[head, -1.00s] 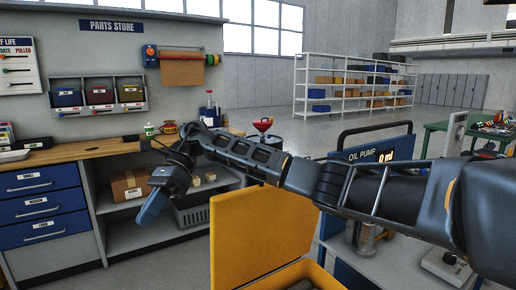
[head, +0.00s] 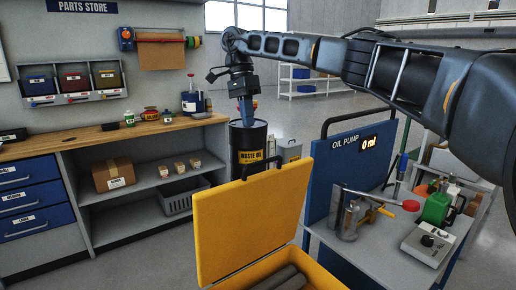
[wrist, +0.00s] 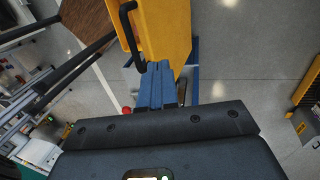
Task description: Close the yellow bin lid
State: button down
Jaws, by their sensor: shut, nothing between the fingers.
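The yellow bin (head: 262,268) stands at the bottom centre of the head view, with dark rolls inside. Its yellow lid (head: 250,215) stands open, tilted up, with a black handle on its top edge. The lid also shows in the wrist view (wrist: 165,32), with its black handle (wrist: 128,25) beside the fingers. My gripper (head: 247,122) points down above and behind the lid, in front of the waste oil drum in the picture. In the wrist view its blue fingers (wrist: 158,72) are shut and empty. I cannot tell whether they touch the lid.
A black waste oil drum (head: 248,155) stands behind the lid. The oil pump cart (head: 375,235) with its blue panel (head: 345,160) is close on the right. A workbench with shelves (head: 150,140) is on the left.

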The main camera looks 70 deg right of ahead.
jog(key=s+a+f+p, duration=0.1)
jog(key=s+a+f, duration=0.2)
jog(key=f, duration=0.5)
jog(key=shift+s, duration=0.8)
jog(key=shift+f, duration=0.15)
